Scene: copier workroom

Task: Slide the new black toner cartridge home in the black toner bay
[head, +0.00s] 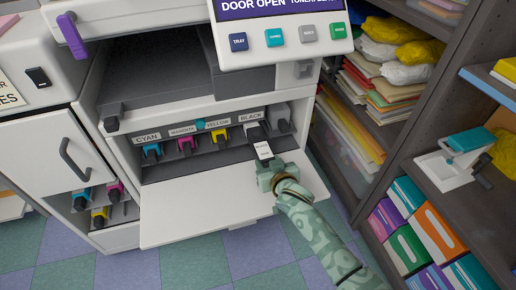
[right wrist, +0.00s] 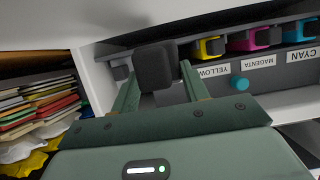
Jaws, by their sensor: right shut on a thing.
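The black toner cartridge (head: 263,150), with a white label on it, points into the bay marked BLACK (head: 251,118) at the right of the toner row. Its label end sticks out in front of the bay; how deep the far end sits is hidden. My right gripper (head: 268,166) is shut on the cartridge's near end, above the lowered white door. In the right wrist view, a dark block of the cartridge (right wrist: 155,66) is between the green fingers (right wrist: 158,82). My left gripper is not in view.
Cyan (head: 151,151), magenta (head: 186,144) and yellow (head: 219,137) cartridges sit left of the black bay. The lowered front door (head: 205,205) lies beneath my gripper. A grey knob (head: 284,125) is right of the bay. Shelves (head: 440,140) stand close on the right.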

